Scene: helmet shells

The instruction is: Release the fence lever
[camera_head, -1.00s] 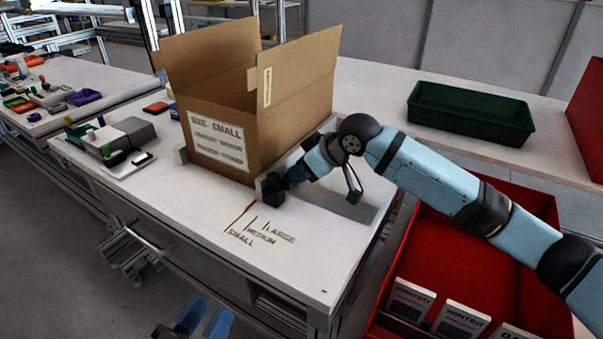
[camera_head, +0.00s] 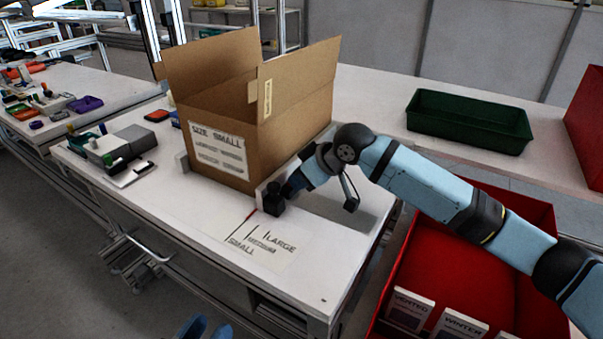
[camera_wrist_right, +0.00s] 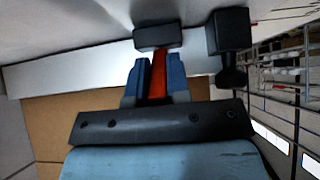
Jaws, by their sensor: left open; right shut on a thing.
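The red fence lever (camera_wrist_right: 158,72) stands between the blue fingers of my right gripper (camera_wrist_right: 156,84) in the right wrist view. That gripper is shut on it. In the head view my right gripper (camera_head: 292,188) is low beside the box, behind a black block (camera_head: 272,199); the lever itself is hidden there. The pale fence (camera_wrist_right: 85,74) runs across the right wrist view. A thin red mark (camera_head: 250,213) lies by the size lines (camera_head: 262,243) on the table. My left gripper (camera_head: 206,329) is open and empty at the bottom edge, mostly cut off.
An open cardboard box (camera_head: 220,155) labelled SIZE SMALL stands on the white table (camera_head: 190,215) against the fence. A grey device (camera_head: 118,146) sits to its left. A red bin (camera_head: 470,265) with cards is at the right, a green tray (camera_head: 468,119) behind. The table's front is clear.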

